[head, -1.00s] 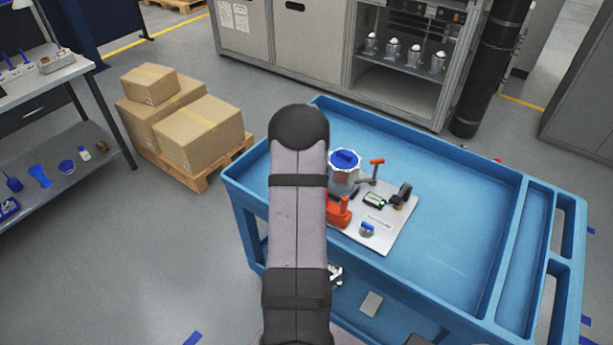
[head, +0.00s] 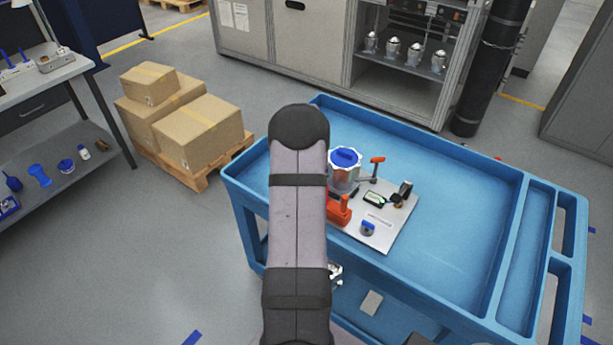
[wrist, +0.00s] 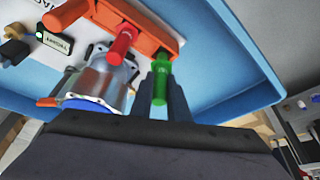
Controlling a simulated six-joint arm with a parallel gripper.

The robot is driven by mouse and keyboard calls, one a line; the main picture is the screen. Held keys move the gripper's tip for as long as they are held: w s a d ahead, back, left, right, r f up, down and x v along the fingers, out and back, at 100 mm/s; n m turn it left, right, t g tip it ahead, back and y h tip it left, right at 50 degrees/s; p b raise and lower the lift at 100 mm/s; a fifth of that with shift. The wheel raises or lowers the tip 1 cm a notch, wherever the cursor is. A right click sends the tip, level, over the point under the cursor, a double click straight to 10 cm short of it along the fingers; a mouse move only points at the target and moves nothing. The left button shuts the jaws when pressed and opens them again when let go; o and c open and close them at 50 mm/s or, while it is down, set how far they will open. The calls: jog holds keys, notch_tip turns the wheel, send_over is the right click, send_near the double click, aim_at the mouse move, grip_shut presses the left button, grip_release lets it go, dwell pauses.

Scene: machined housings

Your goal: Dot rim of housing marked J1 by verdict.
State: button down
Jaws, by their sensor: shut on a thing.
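The metal housing (head: 343,180) with a blue top stands on a pale plate (head: 398,232) on the cart; it also shows in the wrist view (wrist: 108,78). No J1 mark is readable. An orange rack (head: 340,212) stands beside it; the rack crosses the wrist view (wrist: 148,40) with a red marker (wrist: 122,42) in it. My gripper (wrist: 164,85) is shut on a green marker (wrist: 161,82), whose far end meets the rack; I cannot tell whether it is still seated. My arm hides the gripper in the head view.
An orange-handled lever (head: 377,168), a black fixture (head: 402,194) and a small blue-topped part (head: 367,228) share the plate. The blue cart (head: 460,235) has raised rims and free room to the right.

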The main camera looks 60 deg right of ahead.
jog(key=shift+f+b, duration=0.7)
jog(key=shift+f, duration=0.1)
dwell(1.2)
jog(key=c, duration=1.6)
grip_release()
jog(key=shift+o, duration=0.6)
jog(key=o, duration=0.4)
jog(key=shift+c, duration=0.2)
jog(key=shift+r, duration=0.1)
jog(key=shift+r+p, duration=2.65)
jog(key=shift+r, duration=1.3)
